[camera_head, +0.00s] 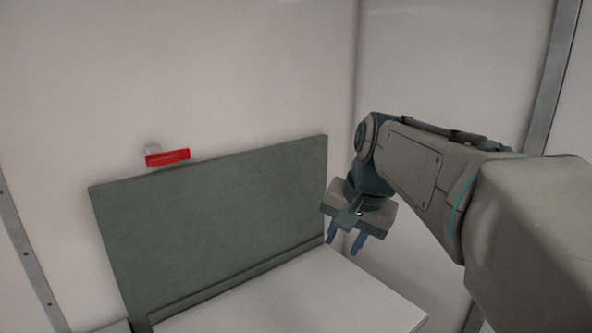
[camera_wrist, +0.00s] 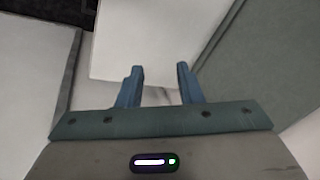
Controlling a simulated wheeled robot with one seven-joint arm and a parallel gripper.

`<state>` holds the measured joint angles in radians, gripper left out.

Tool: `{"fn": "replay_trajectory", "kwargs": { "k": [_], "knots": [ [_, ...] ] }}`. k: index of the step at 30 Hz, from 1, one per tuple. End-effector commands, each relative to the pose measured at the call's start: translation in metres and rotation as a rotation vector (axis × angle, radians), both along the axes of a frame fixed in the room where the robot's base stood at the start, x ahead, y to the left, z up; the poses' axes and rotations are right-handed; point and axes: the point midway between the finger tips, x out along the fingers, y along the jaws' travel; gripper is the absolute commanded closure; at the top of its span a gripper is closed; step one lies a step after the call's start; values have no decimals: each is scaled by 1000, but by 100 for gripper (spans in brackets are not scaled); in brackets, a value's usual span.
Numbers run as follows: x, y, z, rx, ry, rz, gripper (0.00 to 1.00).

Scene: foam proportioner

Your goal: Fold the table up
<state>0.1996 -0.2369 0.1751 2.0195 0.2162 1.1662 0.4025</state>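The table shows as a flat white top (camera_head: 300,295) that extends forward from the foot of an upright grey-green board (camera_head: 215,220). The board stands against the wall. My gripper (camera_head: 345,241) points down near the white top's back right corner, beside the board's right end. In the wrist view the two blue fingers (camera_wrist: 157,76) are apart with nothing between them. The white top (camera_wrist: 150,40) lies beyond the fingertips, and the board (camera_wrist: 270,60) is at the right. I cannot tell whether a finger touches the white top.
A red latch (camera_head: 168,158) on the wall sits at the board's top edge. A side wall (camera_head: 430,60) stands close behind my arm at the right. The space above the white top is clear.

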Motion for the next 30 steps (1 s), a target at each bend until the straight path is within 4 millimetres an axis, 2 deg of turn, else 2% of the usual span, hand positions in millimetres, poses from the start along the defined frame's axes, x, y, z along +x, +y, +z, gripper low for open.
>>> {"fn": "replay_trajectory", "kwargs": {
  "k": [1,5,9,15,19,24,30],
  "knots": [
    [18,1,19,37,-20,-16,67],
    [40,7,68,125,-52,-67,67],
    [51,12,109,221,-31,-134,67],
    [56,22,159,347,25,-198,67],
    [53,27,186,409,71,-220,67],
    [47,30,208,457,117,-234,67],
    [43,32,215,474,142,-240,67]
  ]
}}
